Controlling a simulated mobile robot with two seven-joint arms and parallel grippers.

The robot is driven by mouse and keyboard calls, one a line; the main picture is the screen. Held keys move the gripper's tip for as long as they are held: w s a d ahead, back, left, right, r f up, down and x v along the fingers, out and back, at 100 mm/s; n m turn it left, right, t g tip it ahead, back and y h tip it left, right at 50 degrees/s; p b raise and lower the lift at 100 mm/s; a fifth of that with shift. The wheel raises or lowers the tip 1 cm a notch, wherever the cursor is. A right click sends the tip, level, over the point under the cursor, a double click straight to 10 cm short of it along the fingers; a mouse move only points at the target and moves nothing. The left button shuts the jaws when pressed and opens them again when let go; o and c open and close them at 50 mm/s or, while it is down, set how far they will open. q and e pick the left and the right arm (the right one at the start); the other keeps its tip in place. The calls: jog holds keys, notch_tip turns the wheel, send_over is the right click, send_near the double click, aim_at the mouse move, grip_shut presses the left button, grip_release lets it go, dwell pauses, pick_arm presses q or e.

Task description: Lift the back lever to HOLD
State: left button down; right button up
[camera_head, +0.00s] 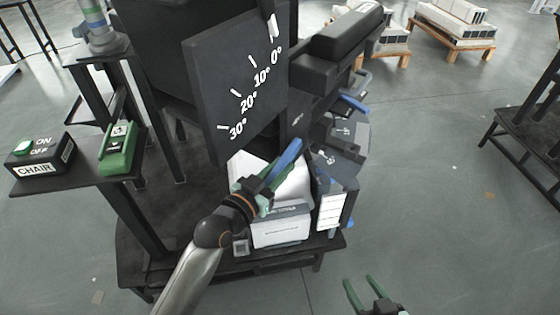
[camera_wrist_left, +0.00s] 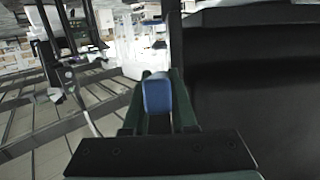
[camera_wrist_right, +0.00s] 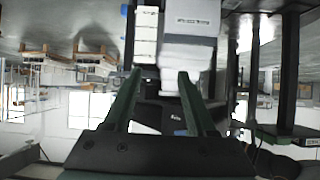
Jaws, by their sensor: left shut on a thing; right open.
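My left gripper (camera_head: 264,184) is shut on a blue lever (camera_head: 287,160), below the black angle panel. In the left wrist view the blue lever (camera_wrist_left: 157,92) sits between the two green fingers of my left gripper (camera_wrist_left: 158,95). The lever slants up to the right in the head view; its base is hidden by the gripper. A HOLD label cannot be read. My right gripper (camera_head: 362,292) is open and empty over the floor at the bottom. In the right wrist view its fingers (camera_wrist_right: 157,88) stand apart with nothing between.
The black panel (camera_head: 222,88) carries marks from 0° to 30°. A CHAIR ON/OFF box (camera_head: 41,160) and a green switch unit (camera_head: 118,150) stand on the left shelf.

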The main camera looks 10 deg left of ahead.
pick_arm(q)
jog(key=r+p, duration=0.1)
jog(key=p, duration=0.1)
jog(key=shift+r+g+p, duration=0.15)
jog(key=shift+g+p, duration=0.15)
jog(key=shift+r+p, duration=0.1)
jog(key=shift+p, duration=0.6)
jog(key=g+y+p, duration=0.1)
jog(key=p, duration=0.4)
jog(key=shift+r, duration=0.4)
jog(key=shift+g+p, duration=0.4)
jog(key=shift+p, duration=0.35)
jog(key=shift+f, duration=0.15)
pick_arm(e)
jog(key=s+r+g, duration=0.1)
jog(key=s, duration=0.1)
jog(key=s+d+r+g, duration=0.1)
jog(key=r, duration=0.1)
jog(key=shift+s+d+r+m+h, duration=0.15)
jog(key=shift+s+r+m+h, duration=0.15)
jog(key=shift+s+m+h, duration=0.1)
pick_arm(q)
jog(key=shift+a, duration=0.1)
pick_arm(e)
jog(key=shift+s+d+f, duration=0.1)
jog(key=shift+f, duration=0.05)
